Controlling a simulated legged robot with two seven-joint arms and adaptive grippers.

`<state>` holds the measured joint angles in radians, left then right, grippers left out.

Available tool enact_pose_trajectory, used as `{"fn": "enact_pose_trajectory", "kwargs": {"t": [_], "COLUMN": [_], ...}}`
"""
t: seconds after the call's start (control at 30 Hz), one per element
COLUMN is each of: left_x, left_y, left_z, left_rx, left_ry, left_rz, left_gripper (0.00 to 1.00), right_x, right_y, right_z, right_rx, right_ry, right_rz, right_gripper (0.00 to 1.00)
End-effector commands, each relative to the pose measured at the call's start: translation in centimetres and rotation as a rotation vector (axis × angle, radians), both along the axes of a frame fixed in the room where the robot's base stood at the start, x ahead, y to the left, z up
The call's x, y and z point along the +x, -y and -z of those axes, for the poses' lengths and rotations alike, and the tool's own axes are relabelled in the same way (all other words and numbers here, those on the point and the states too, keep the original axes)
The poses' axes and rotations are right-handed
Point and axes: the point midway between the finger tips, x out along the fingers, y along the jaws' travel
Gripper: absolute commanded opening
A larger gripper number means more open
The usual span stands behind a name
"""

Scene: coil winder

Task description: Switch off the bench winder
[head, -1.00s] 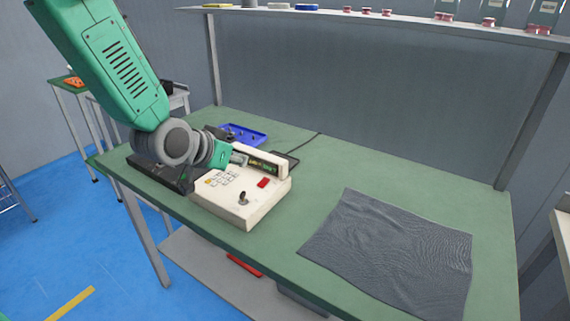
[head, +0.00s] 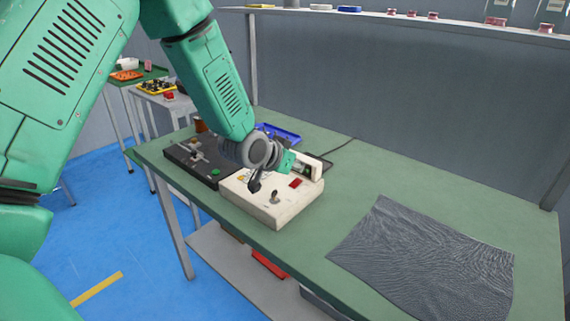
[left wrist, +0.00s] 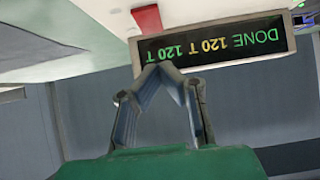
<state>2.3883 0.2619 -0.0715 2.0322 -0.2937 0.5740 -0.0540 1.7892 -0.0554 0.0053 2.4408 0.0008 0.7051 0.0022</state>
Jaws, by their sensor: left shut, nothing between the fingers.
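The bench winder's cream console (head: 285,212) stands near the bench's front edge, beside a black unit (head: 188,160) with a green button. My left gripper (head: 303,168) is shut and empty, over the console in front of the display. In the left wrist view its fingertips (left wrist: 160,68) lie just below the red switch (left wrist: 147,19). My wrist hides part of the keypad. My right gripper is out of view.
A grey cloth (head: 425,262) lies on the green bench (head: 360,180) to the right. A blue tray (head: 280,134) sits behind the console, with a cable running back. A shelf (head: 400,18) with spools runs above. The bench between console and cloth is clear.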

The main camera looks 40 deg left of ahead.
Motion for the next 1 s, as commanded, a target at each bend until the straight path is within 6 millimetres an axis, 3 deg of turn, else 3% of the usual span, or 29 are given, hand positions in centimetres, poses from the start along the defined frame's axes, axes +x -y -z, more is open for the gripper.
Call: {"fn": "enact_pose_trajectory", "kwargs": {"t": [0.1,0.3,1.0], "left_x": [0.0,0.2,0.2], "left_y": [0.3,-0.1,0.0], "left_z": [2.1,3.5,3.6], "left_rx": [0.002,-0.002,0.001], "left_ry": [-0.006,-0.003,-0.016], "left_rz": [0.003,0.002,0.001], "left_gripper": [0.00,0.00,0.00], "right_x": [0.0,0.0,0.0], "right_y": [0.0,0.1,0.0], "right_z": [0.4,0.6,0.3], "right_rx": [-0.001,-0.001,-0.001], "right_ry": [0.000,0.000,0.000], "right_rz": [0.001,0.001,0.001], "right_gripper": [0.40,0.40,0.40]}}
